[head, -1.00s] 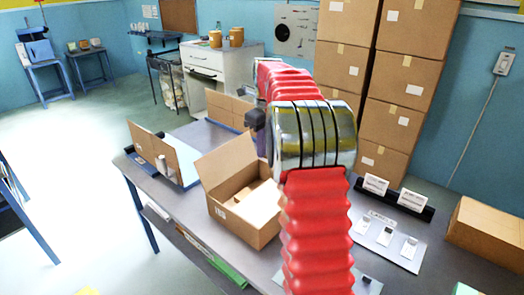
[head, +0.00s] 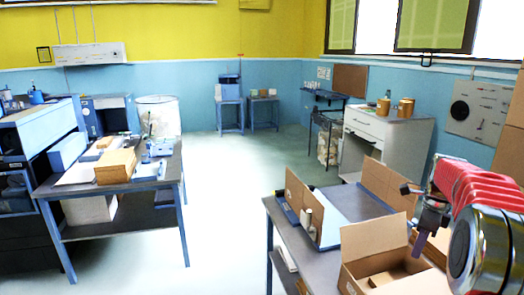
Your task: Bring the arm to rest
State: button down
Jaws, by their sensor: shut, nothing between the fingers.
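My arm (head: 472,205), in a red ribbed sleeve with a shiny metal joint, enters at the right edge of the head view. My gripper (head: 420,243) is dark, shut and empty. It points down over the open cardboard box (head: 372,238) on the near table. It appears above the box or in front of it; the exact gap cannot be told. Part of the box and the table behind it is hidden by my arm.
The near table (head: 283,222) also carries upright cardboard pieces (head: 304,205) and a pale blue sheet (head: 345,208). A workbench (head: 120,188) with a box stack stands left. A white cabinet (head: 380,135) stands behind. Open floor (head: 225,230) lies between the tables.

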jog(key=s+a+r+n+t, duration=0.2)
jog(key=s+a+n, duration=1.1)
jog(key=s+a, duration=0.1)
jog(key=s+a+r+n+t, duration=0.2)
jog(key=s+a+n, duration=1)
jog(key=s+a, duration=0.3)
jog(key=shift+a+r+n+t, duration=0.15)
jog(key=shift+r+n+t, duration=0.1)
jog(key=shift+n+t, duration=0.15)
